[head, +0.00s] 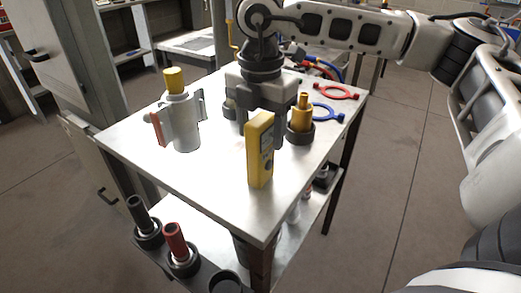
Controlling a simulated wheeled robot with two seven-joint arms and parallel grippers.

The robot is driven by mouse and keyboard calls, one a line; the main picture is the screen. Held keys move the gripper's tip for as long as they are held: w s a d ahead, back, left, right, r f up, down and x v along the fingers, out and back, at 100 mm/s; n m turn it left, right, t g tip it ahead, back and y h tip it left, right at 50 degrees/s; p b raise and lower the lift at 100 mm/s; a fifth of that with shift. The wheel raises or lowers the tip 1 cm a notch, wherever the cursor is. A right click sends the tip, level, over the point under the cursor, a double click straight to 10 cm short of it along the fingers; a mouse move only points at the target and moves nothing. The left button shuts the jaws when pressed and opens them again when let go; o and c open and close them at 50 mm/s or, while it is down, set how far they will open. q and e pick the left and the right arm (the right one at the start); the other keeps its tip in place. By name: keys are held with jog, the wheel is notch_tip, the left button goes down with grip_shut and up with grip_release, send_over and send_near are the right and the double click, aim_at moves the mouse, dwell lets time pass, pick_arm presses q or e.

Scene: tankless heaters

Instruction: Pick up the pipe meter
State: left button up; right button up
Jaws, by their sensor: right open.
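A yellow hand-held meter (259,155) with a dark display and keys on its right-hand face stands upright near the front corner of the metal table; I take it to be the pipe meter. My right gripper (262,128) points down over the table just behind the meter, with its fingers apart. The meter hides part of the fingers, and I cannot tell whether they touch it. My left gripper is out of view.
A grey fitting with a yellow cap (178,120) stands at the table's left. A brass-coloured fitting (301,118) is close right of my gripper, with red and blue ring tools (330,112) beyond. Dark and red-handled tools (174,240) stand lower front left. The table's front left is clear.

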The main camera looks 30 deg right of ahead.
jog(key=shift+f, duration=1.45)
jog(key=c, duration=1.2)
jog(key=shift+r, duration=0.1)
